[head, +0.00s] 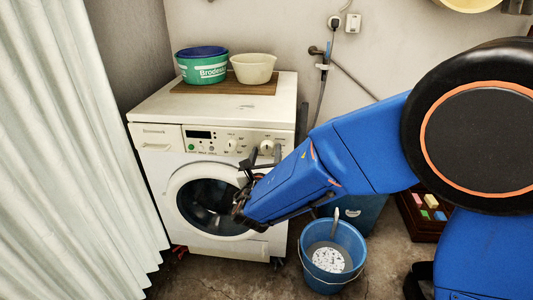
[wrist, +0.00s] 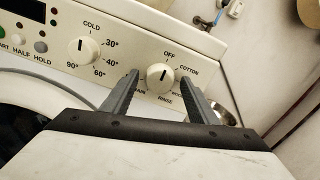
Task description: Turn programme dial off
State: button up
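The programme dial (wrist: 160,77) is a round cream knob on the washing machine's control panel. In the wrist view it sits between the two fingertips of my gripper (wrist: 160,88), with a gap on each side. OFF is printed above it, COTTON to its upper right and RINSE below. Its dark pointer line looks near upright, but the exact setting is hard to tell. In the head view the dial (head: 267,147) is at the panel's right, and my gripper (head: 262,165) is in front of it. My gripper is open and holds nothing.
A temperature dial (wrist: 84,49) is left of the programme dial, with START, HALF and HOLD buttons further left. The round door (head: 205,205) is below the panel. A blue bucket (head: 312,250) stands on the floor at right. Tubs rest on top of the machine (head: 285,105).

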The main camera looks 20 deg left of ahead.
jog(key=v, duration=1.7)
jog(key=shift+s, duration=0.2)
jog(key=shift+w, duration=0.1)
jog(key=w+d+m+g+h, duration=0.2)
jog(key=d+m+h, duration=0.3)
jog(key=d, duration=0.7)
jog(key=w+d+r+m+g+h, duration=0.1)
jog(key=w+d+m+g+h, duration=0.2)
jog(key=d+m, duration=0.7)
jog(key=w+d+m+g+h, duration=0.2)
jog(key=d+m+h, duration=0.15)
jog(key=d, duration=1.15)
jog(key=s+d+f+m+g+y, duration=0.25)
jog(key=s+d+m+g, duration=0.45)
jog(key=s+d+m, duration=0.75)
jog(key=s+m+y, duration=0.1)
jog(key=m, duration=0.1)
jog(key=s+r+m+t+y, duration=0.1)
jog(key=s+m+y, duration=0.1)
jog(key=m, duration=0.1)
jog(key=s+m+y, duration=0.1)
jog(key=m, duration=0.2)
jog(key=shift+s+a+r+y, duration=0.25)
jog(key=shift+s+r+y, duration=0.05)
jog(key=shift+s+r, duration=0.1)
